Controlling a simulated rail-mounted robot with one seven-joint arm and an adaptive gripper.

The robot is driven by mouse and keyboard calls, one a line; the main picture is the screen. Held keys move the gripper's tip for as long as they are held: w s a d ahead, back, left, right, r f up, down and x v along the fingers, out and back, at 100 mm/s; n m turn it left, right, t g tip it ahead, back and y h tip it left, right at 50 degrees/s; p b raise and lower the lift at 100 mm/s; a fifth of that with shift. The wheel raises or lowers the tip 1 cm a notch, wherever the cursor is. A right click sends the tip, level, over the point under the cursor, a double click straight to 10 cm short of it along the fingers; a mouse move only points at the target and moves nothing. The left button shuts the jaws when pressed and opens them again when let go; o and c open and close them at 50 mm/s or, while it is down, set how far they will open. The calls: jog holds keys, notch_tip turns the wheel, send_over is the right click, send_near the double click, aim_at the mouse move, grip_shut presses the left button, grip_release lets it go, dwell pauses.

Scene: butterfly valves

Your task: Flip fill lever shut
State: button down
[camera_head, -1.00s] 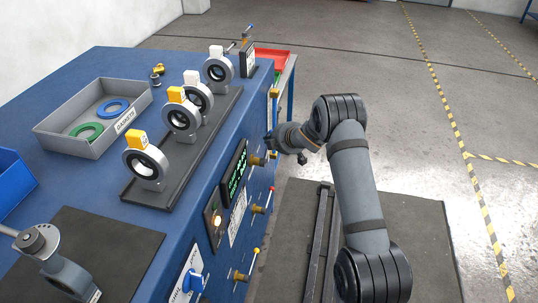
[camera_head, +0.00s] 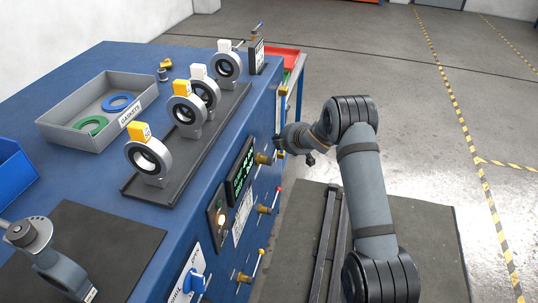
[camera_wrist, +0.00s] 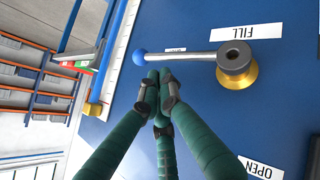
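The fill lever (camera_wrist: 185,60) is a silver rod with a blue ball tip, running left from a dark hub on a brass base (camera_wrist: 237,70) in the wrist view. The white FILL label (camera_wrist: 246,32) is above the hub, and an OPEN label (camera_wrist: 260,167) is below it. My gripper (camera_wrist: 160,78) has its green fingers drawn together, with the tips just below the rod near the ball. I cannot tell whether they touch it. No object shows between the fingertips. In the head view my gripper (camera_head: 284,146) is at the blue panel's front, partly hidden by its own wrist.
More levers, one red-tipped (camera_head: 270,205) and one yellow-tipped (camera_head: 252,270), stick out from the panel below. A display (camera_head: 241,172) sits beside them. Butterfly valves (camera_head: 150,155) and a gasket tray (camera_head: 100,135) stand on the bench top. The floor to the right is open.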

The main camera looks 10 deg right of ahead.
jog(key=r+p, duration=0.3)
jog(key=a+r+p, duration=0.1)
jog(key=r, duration=0.1)
jog(key=shift+w+r+p, duration=0.15)
jog(key=shift+p, duration=0.15)
jog(key=s+d+r+p, duration=0.1)
jog(key=s+d+r, duration=0.1)
jog(key=d+r, duration=0.3)
jog(key=shift+d+r, duration=0.25)
jog(key=shift+r, duration=0.7)
